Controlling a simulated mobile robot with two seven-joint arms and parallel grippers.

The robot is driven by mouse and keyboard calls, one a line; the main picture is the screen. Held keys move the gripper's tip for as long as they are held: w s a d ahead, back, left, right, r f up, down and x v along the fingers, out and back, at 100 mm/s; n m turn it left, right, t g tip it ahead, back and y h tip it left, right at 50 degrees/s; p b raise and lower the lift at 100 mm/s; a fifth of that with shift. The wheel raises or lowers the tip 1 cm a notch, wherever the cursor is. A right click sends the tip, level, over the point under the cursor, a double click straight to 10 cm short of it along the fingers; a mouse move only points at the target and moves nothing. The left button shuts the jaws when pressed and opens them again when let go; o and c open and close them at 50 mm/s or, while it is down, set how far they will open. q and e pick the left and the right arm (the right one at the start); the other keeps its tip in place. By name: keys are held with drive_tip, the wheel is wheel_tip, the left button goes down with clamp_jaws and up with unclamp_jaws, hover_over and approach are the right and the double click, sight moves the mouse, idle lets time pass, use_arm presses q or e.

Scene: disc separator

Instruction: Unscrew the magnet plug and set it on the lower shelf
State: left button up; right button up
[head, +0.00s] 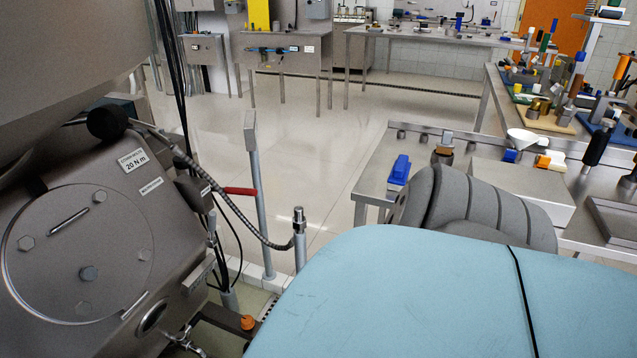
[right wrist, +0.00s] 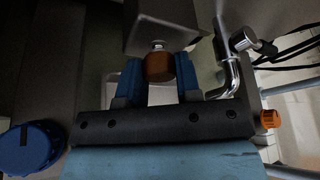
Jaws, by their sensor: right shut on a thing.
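The magnet plug, an orange-brown cap (right wrist: 159,67), shows in the right wrist view, directly under a grey metal block (right wrist: 163,30). A short bright stem shows between cap and block. My right gripper (right wrist: 160,75) has its two blue fingers on either side of the cap and is shut on it. In the head view, my right arm's light blue cover fills the lower right, and the plug and fingertips cannot be made out. The separator (head: 95,225) is a large steel housing at the left. My left gripper is not in view. I cannot identify the lower shelf.
A bent chrome pipe (right wrist: 233,77) runs close beside the right finger. In the head view, a ribbed hose (head: 222,195) and a post with a red handle (head: 241,191) stand beside the separator. A steel bench (head: 375,180) with tools is at the right. Open floor lies between.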

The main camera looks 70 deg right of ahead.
drive_tip(key=shift+a+n+h, duration=0.1)
drive_tip(key=shift+n+h, duration=0.5)
drive_tip(key=shift+n, duration=0.5)
drive_tip(key=n+t+h, duration=0.1)
drive_tip(key=n, duration=0.1)
drive_tip(key=shift+n, duration=0.3)
